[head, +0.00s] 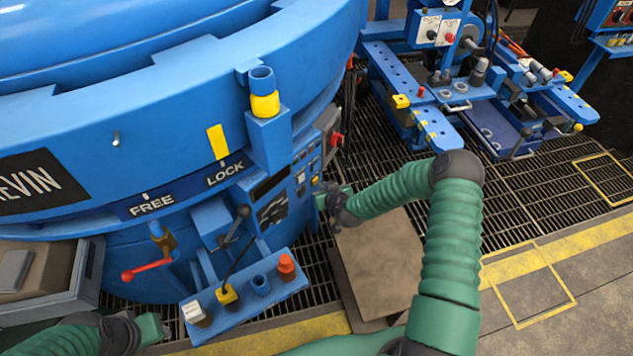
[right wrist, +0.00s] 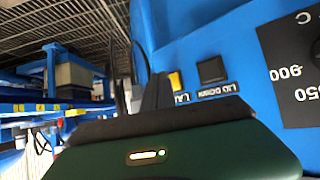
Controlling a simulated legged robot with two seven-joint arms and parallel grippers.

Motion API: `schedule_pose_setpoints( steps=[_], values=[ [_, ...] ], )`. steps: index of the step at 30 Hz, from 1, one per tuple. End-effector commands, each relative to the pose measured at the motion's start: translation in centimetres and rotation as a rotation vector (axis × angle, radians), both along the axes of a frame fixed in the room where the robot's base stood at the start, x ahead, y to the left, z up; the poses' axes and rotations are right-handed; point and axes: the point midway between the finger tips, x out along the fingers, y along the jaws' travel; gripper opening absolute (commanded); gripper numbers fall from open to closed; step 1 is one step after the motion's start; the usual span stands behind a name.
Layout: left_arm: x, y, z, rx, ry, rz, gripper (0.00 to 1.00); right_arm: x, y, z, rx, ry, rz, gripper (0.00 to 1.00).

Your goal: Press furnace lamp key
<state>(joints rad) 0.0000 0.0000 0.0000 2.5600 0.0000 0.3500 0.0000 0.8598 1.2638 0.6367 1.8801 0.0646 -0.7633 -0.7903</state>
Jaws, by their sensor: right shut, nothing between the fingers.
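The furnace control panel (head: 283,192) is on the right side of the blue furnace (head: 150,245). In the right wrist view a yellow square key (right wrist: 175,81) sits on the blue panel, its label partly hidden and beginning "LA". A black key (right wrist: 212,70) labelled LID DOWN is to its right. My right gripper (head: 322,196) is beside the panel, shut and empty. In the right wrist view its dark fingertips (right wrist: 152,84) are just left of the yellow key; contact cannot be told. My left gripper (head: 152,328) is low at the left; its fingers are unclear.
A grey tray (head: 50,290) is at the left. A brown plate (head: 380,260) lies below my right arm. A blue workbench (head: 470,90) stands behind on the grating.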

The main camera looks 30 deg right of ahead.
Motion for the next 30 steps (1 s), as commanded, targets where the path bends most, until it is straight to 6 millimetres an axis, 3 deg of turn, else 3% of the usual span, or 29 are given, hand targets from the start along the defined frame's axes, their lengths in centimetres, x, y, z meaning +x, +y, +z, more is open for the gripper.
schedule_pose_setpoints(
  steps=[16, 26, 29, 30],
  values=[
    [0.0, 0.0, 1.2, 0.0, 0.0, 0.0, 0.36, -5.1, -1.9, 0.1, 0.0, 0.001, -0.001, 0.0],
    [0.0, 0.0, 1.3, 0.0, 0.0, 0.0, 0.36, -5.6, -2.0, 0.0, 0.0, 0.0, 0.0, 0.0],
    [0.0, 0.0, 2.2, 0.0, 0.0, 0.0, 0.36, -5.6, -1.0, 1.4, 0.0, 0.02, 0.034, 0.0],
    [0.0, 0.0, 3.1, 0.0, 0.0, 0.0, 0.36, -5.7, -0.1, 2.7, 0.002, 0.042, 0.068, 0.0]
  ],
)
